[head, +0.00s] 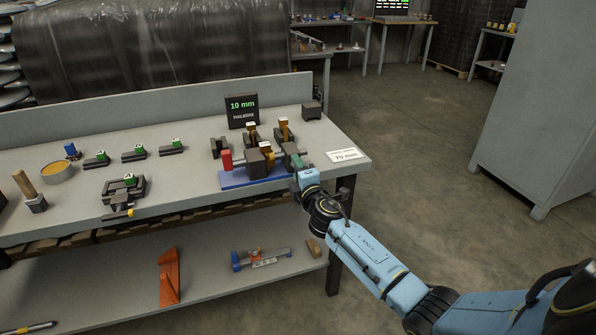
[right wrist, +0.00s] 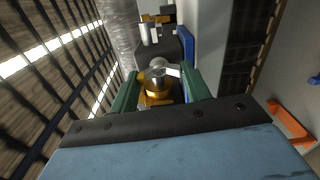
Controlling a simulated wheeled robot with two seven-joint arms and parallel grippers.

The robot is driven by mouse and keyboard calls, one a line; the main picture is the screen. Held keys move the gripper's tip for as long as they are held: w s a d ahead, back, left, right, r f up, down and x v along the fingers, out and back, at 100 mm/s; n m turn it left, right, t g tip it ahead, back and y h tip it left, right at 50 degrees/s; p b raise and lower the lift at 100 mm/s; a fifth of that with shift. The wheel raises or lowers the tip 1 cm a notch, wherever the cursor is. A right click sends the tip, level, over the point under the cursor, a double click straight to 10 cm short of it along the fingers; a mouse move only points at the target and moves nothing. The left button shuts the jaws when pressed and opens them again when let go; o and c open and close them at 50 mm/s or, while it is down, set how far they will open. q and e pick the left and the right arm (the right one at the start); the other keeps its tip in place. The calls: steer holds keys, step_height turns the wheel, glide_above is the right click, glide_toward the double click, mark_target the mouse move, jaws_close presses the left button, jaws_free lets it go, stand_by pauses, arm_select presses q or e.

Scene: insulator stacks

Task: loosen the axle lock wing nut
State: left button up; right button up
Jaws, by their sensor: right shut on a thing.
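My right gripper (head: 298,165) is at the right end of a fixture on a blue base (head: 232,181), which stands on the workbench. The fixture carries a red block (head: 226,159) and dark blocks. In the right wrist view, the green fingers of my right gripper (right wrist: 158,86) are shut on a brass-coloured part with a pale metal wing (right wrist: 158,93), which looks like the axle lock wing nut. In the head view the nut is hidden behind the gripper. My left gripper is out of view.
A sign reading 10 mm (head: 242,110) stands behind the fixture. A white 70 mm card (head: 345,156) lies to its right. An orange piece (head: 169,277) lies on the lower shelf.

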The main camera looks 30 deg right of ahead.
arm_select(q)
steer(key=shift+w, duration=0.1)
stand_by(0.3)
arm_select(e)
steer(key=o, duration=1)
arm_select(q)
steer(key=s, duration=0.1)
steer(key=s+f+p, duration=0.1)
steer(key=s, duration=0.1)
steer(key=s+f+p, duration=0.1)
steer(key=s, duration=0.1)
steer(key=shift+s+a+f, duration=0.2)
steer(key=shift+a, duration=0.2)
arm_select(e)
steer(key=v, duration=1.3)
steer(key=shift+s, duration=0.2)
steer(key=shift+a, duration=0.1)
